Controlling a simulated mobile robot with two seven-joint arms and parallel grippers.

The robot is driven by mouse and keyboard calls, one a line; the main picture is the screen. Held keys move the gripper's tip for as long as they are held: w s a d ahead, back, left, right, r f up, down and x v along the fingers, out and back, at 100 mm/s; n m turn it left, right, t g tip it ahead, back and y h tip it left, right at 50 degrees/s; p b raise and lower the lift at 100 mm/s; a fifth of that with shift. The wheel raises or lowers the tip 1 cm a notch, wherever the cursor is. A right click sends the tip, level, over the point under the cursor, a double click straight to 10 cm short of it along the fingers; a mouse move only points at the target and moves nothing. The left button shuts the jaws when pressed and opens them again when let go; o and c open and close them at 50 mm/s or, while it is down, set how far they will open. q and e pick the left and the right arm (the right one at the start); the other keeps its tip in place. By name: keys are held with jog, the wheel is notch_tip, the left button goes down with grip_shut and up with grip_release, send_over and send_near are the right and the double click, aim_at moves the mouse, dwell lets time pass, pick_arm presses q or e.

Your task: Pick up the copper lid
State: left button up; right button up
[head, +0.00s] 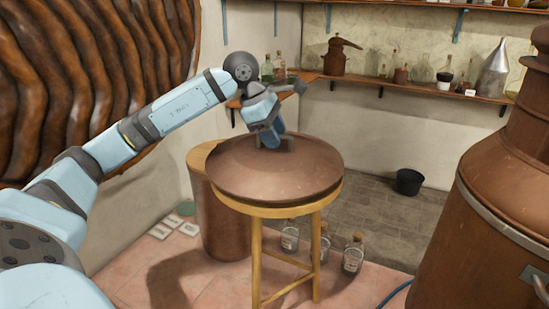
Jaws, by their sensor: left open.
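The copper lid (240,175) is a wide, shallow brown dome. It lies on a round wooden stool (256,240) in the middle of the head view. My left gripper (275,143) points down at the top of the lid, close to a small handle (289,146) there. It is open. My own gripper hides part of the handle, and I cannot tell whether the fingers are around it or touching it. My right gripper is not in view.
A large copper still (480,245) stands at the right. A brown bin (219,225) is behind the stool, and glass bottles (353,255) stand on the floor by it. A black bucket (409,182) sits near the back wall. A shelf (420,88) holds glassware.

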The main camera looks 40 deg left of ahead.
pick_arm(q)
grip_shut()
jog(key=shift+r, duration=0.1)
dwell(1.2)
